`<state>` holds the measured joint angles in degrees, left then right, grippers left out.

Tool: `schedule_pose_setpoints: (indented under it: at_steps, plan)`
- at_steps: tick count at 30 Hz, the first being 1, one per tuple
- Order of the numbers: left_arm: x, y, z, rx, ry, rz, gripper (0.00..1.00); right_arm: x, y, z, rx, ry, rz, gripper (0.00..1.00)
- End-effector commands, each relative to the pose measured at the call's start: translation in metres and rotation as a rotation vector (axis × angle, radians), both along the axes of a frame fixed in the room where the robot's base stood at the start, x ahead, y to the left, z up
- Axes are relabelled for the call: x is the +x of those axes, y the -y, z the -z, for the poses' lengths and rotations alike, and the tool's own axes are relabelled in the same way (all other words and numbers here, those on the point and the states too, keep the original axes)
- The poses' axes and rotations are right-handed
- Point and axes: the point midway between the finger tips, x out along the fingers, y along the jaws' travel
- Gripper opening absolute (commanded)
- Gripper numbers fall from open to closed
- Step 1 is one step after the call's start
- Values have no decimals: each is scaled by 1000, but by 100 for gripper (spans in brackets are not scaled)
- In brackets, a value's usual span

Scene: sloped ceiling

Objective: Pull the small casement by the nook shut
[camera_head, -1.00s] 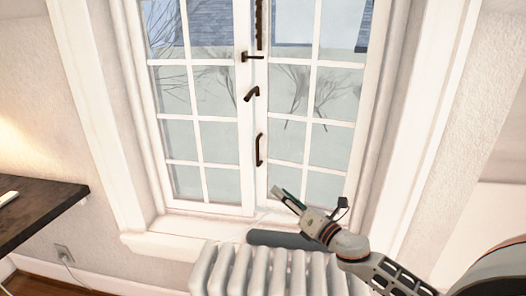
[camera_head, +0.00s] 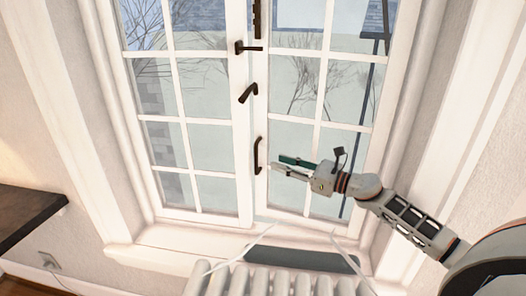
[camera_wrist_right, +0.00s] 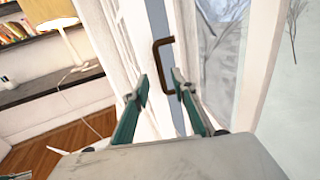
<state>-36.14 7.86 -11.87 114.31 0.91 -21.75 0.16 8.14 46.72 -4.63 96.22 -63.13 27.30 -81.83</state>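The small casement (camera_head: 318,150) is the right-hand white, multi-pane leaf of the window in the head view. A dark bar handle (camera_head: 258,155) stands upright on its left stile. The handle also shows ahead of the fingers in the wrist view (camera_wrist_right: 164,52). A blue-grey strip between the leaves in the wrist view suggests that the casement is ajar. My right gripper (camera_head: 277,164) is just right of the handle in the head view. In the wrist view its green fingers (camera_wrist_right: 161,84) are apart with nothing between the tips, short of the handle.
The left leaf (camera_head: 190,120) has dark latches (camera_head: 248,93) beside the centre line. A white ribbed radiator (camera_head: 275,281) and the sill (camera_head: 165,250) lie below. A dark desk (camera_head: 28,215) is at far left; a lamp (camera_wrist_right: 60,28) shows in the wrist view.

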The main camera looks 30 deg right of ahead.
Motion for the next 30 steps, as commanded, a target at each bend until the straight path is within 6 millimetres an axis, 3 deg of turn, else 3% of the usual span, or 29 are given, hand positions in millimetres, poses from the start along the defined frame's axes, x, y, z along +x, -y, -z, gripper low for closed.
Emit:
schedule_pose_setpoints:
  at_steps: [9,18,30]
  plan:
    - [-11,-1,4,2,-23,1,0,28,-16,-3,3,4,1,26]
    - [-8,-1,-2,-5,-15,-1,0,60,-35,-1,4,0,1,26]
    - [-8,0,-1,-6,-16,0,0,67,-40,0,2,-1,0,26]
